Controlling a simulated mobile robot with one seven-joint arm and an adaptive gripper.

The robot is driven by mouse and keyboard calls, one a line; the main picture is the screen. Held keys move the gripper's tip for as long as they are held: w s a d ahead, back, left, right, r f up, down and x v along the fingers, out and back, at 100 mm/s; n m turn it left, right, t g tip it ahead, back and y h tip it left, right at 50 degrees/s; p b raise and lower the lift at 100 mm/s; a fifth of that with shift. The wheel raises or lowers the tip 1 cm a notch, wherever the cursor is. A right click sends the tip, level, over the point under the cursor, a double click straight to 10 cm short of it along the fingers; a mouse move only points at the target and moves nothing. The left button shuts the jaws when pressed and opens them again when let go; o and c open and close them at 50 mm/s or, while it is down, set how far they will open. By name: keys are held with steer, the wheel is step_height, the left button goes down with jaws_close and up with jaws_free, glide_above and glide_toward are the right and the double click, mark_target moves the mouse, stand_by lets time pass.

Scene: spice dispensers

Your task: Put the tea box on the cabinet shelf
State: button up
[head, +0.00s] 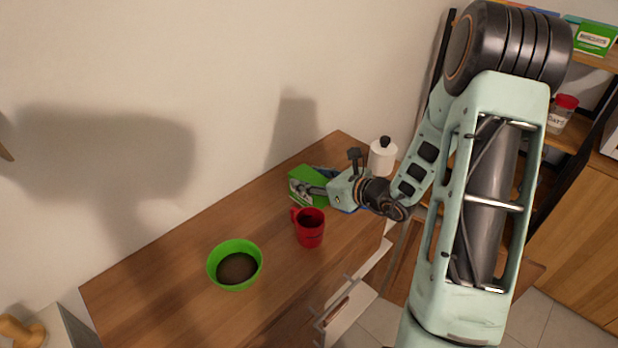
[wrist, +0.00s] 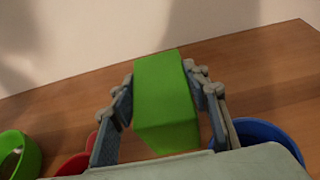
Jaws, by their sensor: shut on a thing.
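The green tea box (head: 300,184) is above or on the wooden counter; I cannot tell whether it touches the top. It also shows in the wrist view (wrist: 165,92), between the two fingers. My gripper (head: 322,188) is shut on it, with one finger on each side, also seen in the wrist view (wrist: 163,100). The cabinet shelf (head: 572,140) is at the right of the head view, partly hidden by my arm. A jar (head: 562,115) with a red lid stands on it. The gripper is well left of the shelf.
A red mug (head: 310,230) and a green bowl (head: 235,264) with brown contents stand on the counter (head: 180,255). A white canister (head: 382,156) stands behind my gripper. A blue round container (wrist: 268,135) is close to the right finger. A green biscuits box (head: 595,38) sits on the upper shelf.

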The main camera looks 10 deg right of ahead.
steer(key=shift+f, duration=0.1)
steer(key=o, duration=0.9)
steer(key=shift+f, duration=0.1)
steer(key=o, duration=0.5)
steer(key=shift+c, duration=0.2)
